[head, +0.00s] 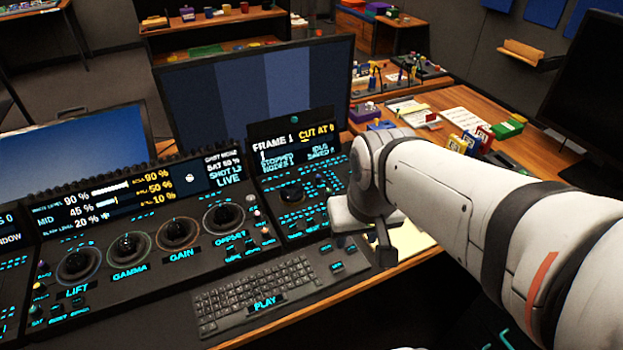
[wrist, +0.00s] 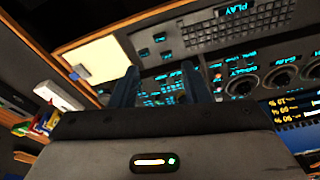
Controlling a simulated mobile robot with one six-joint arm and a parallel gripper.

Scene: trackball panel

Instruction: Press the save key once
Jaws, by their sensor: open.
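The control panel (head: 170,262) spreads across the desk in the head view, with glowing cyan labels. Small labelled keys (head: 337,266) sit right of the keyboard and below the small screen. Their labels are too small to read, so I cannot tell which is the save key. My gripper (head: 386,256) hangs at the panel's right end, above the desk. In the wrist view my gripper (wrist: 160,82) shows two dark fingers apart with nothing between them. Lit keys of the panel show between and beyond the fingers. My gripper and wrist hide part of the panel's right edge.
A keyboard (head: 255,292) lies at the panel's front. A small screen (head: 293,140) reads "FRAME" and "CUT AT", with a smaller line that seems to read "SAVED". Trackballs (head: 130,246) stand to the left. A pale pad (wrist: 103,58) lies beside the panel.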

